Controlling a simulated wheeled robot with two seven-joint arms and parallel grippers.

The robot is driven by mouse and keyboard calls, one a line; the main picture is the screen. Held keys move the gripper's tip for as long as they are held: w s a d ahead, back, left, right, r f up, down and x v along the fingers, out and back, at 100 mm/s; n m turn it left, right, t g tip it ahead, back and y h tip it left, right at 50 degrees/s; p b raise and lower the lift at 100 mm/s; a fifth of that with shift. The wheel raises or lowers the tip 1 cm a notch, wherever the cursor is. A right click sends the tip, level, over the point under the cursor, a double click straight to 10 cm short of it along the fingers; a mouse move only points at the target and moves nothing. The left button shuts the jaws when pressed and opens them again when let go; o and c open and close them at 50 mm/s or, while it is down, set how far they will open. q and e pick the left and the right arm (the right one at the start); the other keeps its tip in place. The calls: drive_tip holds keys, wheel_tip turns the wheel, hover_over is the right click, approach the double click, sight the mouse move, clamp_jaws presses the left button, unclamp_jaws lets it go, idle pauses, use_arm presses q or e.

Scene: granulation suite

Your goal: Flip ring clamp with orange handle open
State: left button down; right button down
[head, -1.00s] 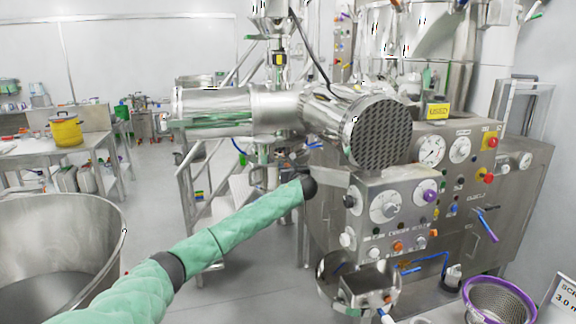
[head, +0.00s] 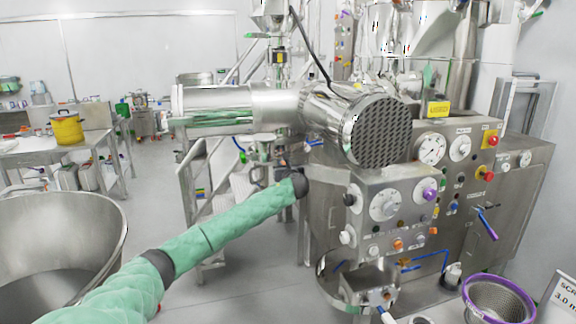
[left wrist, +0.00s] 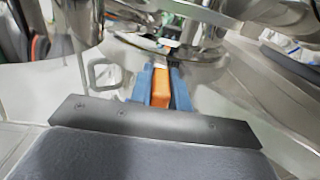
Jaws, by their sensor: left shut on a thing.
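In the left wrist view, the orange handle (left wrist: 161,90) of the ring clamp lies between the two blue fingers of my left gripper (left wrist: 162,78), which is shut on it. Shiny steel pipework and a rounded steel flange stand just beyond the fingertips. The clamp's ring cannot be made out clearly, so I cannot tell how far it is open. In the head view, my green-sleeved left arm reaches to the pipework below the horizontal steel cylinder. Its dark wrist end hides the handle there. My right gripper is not in view.
The horizontal steel cylinder (head: 225,105) with its perforated end disc (head: 381,132) is just above my left wrist. The control panel (head: 385,205) is close on the right. A large steel bowl (head: 105,222) stands at left. A purple-rimmed sieve (head: 498,284) is at lower right.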

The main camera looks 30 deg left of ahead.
sight(270, 165)
use_arm(q)
drive_tip(key=shift+m+t+h, duration=0.7)
drive_tip(key=shift+h, duration=0.1)
drive_tip(key=s+a, duration=0.1)
drive_tip(key=a, duration=0.1)
drive_tip(key=s+a, duration=0.1)
drive_tip(key=s, duration=0.1)
drive_tip(key=shift+a+r, duration=0.15)
drive_tip(key=shift+a, duration=0.2)
drive_tip(key=shift+s+a+h, duration=0.25)
drive_tip(key=shift+a+h, duration=0.05)
drive_tip(key=shift+s+a+m+t+p, duration=0.3)
drive_tip(key=shift+a+m+t, duration=0.1)
drive_tip(key=shift+a, duration=0.05)
drive_tip(key=shift+a+h, duration=0.1)
drive_tip(key=shift+h, duration=0.3)
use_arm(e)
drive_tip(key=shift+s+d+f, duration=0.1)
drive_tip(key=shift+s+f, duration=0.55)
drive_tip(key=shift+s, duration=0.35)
use_arm(q)
drive_tip(key=c, duration=1.3)
unclamp_jaws()
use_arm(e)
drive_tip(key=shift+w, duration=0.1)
use_arm(q)
drive_tip(key=shift+s, duration=0.15)
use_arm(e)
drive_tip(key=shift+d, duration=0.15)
